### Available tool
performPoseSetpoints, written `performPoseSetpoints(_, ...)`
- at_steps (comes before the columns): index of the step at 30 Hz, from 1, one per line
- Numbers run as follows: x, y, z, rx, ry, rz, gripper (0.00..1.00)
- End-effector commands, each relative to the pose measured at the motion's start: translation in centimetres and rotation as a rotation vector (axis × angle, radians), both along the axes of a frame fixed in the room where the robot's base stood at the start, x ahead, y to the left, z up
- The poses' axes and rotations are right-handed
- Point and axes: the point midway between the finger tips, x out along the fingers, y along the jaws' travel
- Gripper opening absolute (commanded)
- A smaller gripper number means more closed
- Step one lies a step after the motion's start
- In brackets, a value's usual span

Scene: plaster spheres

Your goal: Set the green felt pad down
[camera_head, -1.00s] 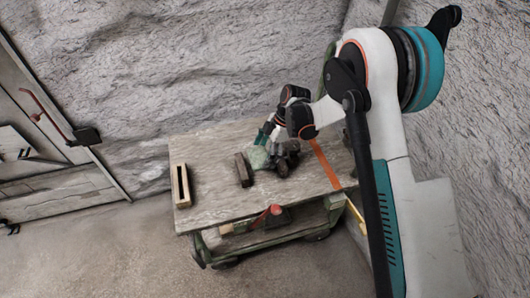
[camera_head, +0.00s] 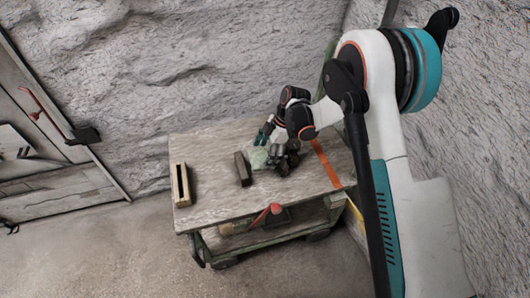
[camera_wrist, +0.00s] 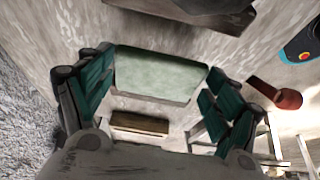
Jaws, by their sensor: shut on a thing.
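In the head view, the pad (camera_head: 258,158) shows as a small pale patch beside my gripper (camera_head: 266,142), over the middle of the worktop (camera_head: 215,205). My gripper and wrist partly hide it there. I cannot tell whether the pad touches the worktop.
A dark block (camera_head: 243,169) stands just left of the pad. A slotted wooden block (camera_head: 180,186) lies near the worktop's left edge. An orange stripe (camera_head: 325,163) crosses the worktop on the right. The front left is clear.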

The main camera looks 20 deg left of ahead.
Motion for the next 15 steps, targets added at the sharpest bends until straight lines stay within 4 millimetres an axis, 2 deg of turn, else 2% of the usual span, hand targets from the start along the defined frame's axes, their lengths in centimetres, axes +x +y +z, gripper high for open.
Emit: performPoseSetpoints(15,0.0,0.0,-0.99,0.0,0.0,0.0,0.67)
